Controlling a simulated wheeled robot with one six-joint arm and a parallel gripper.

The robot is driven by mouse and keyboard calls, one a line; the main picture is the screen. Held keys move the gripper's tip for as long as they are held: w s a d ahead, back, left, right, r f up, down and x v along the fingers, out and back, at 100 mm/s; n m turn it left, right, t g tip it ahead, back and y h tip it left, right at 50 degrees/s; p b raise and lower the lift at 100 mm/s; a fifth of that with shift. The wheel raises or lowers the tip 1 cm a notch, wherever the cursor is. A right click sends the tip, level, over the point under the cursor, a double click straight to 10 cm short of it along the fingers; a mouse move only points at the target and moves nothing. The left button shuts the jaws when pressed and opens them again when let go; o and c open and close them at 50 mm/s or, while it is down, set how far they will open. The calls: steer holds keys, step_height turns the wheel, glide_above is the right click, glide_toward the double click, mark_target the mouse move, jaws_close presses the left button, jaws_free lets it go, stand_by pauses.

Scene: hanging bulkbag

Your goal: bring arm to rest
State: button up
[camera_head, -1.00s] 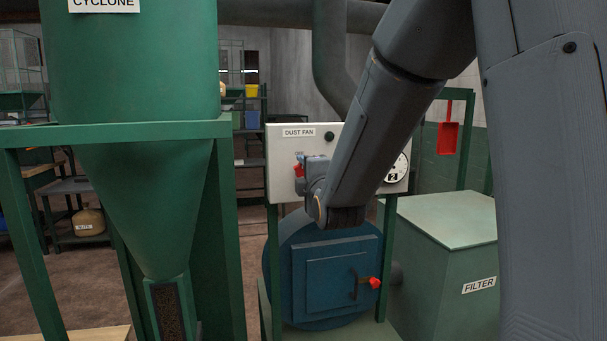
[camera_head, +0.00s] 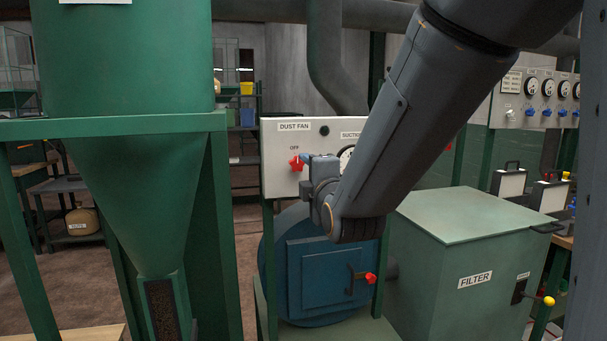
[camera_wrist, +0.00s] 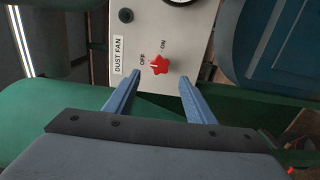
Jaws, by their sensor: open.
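My gripper (camera_wrist: 158,92) is open and empty in the wrist view, its two blue fingers apart. Beyond the fingertips is the red star-shaped knob (camera_wrist: 159,64) on the white dust fan panel (camera_wrist: 188,38), which carries OFF and ON marks. No contact with the knob shows. In the head view, my gripper (camera_head: 308,160) is small beside the red knob (camera_head: 297,163), under the OFF mark on the panel (camera_head: 280,180). My arm crosses in front of the panel's right part and hides some of its dial.
The green cyclone (camera_head: 135,200) stands close on the left. The blue fan housing (camera_head: 325,275) with a red-tipped latch is below the panel. The green filter box (camera_head: 465,255) is at right, with a gauge panel (camera_head: 540,100) behind it.

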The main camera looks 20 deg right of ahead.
steer(key=shift+s, duration=0.15)
steer(key=s+f+m+g, duration=0.4)
steer(key=f, duration=0.5)
steer(key=s+f+m+g, duration=0.3)
steer(key=f+m+g, duration=0.1)
steer(key=f, duration=0.5)
steer(key=s+f+m+g, duration=0.5)
steer(key=s, duration=0.4)
steer(key=s+f+m+g, duration=0.5)
steer(key=s, duration=0.5)
steer(key=shift+s, duration=0.3)
